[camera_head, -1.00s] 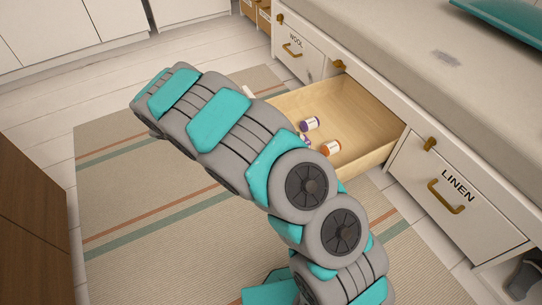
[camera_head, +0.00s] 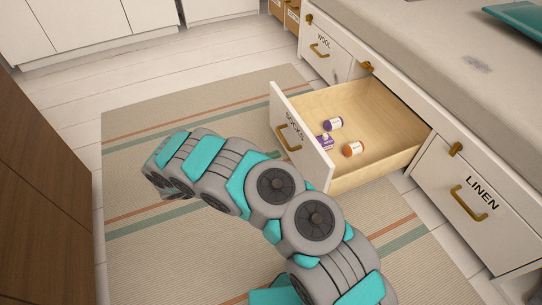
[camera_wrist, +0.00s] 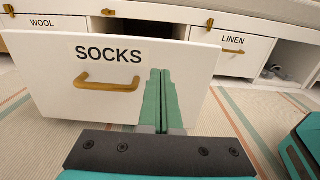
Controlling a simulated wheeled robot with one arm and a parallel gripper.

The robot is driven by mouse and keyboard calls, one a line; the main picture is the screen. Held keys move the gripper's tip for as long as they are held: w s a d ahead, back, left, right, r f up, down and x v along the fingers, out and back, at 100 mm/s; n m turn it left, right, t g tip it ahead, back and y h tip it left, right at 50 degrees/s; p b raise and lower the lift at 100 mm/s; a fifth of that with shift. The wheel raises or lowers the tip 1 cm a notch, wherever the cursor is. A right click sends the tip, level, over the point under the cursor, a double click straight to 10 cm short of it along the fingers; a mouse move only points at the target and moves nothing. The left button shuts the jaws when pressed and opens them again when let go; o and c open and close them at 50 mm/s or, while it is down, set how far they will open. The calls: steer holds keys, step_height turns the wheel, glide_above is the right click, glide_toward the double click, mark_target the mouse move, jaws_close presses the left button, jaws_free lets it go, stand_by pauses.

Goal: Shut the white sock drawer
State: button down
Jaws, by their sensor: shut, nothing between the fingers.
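The white sock drawer (camera_head: 287,112) stands pulled out from the bench between the WOOL and LINEN drawers. Its front, labelled SOCKS, faces my wrist camera (camera_wrist: 55,95) and has a brass handle (camera_wrist: 109,84). Inside lie an orange-and-white bottle (camera_head: 353,148) and two purple-and-white containers (camera_head: 333,124). My gripper (camera_wrist: 162,75) is shut and empty, its teal fingers pointing at the drawer front, just right of the handle. I cannot tell whether the fingertips touch the front. In the head view my arm hides the fingers.
The WOOL drawer (camera_head: 325,50) and the LINEN drawer (camera_head: 460,195) are closed on either side. A striped rug (camera_head: 200,110) covers the floor before the bench. A brown wooden cabinet (camera_head: 45,180) stands at the left. Shoes (camera_wrist: 277,73) sit in an open cubby at the right.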

mark_target(309, 143)
steer(key=b+x, duration=0.1)
steer(key=x, duration=0.9)
steer(key=shift+w+d, duration=0.1)
steer(key=shift+d, duration=0.25)
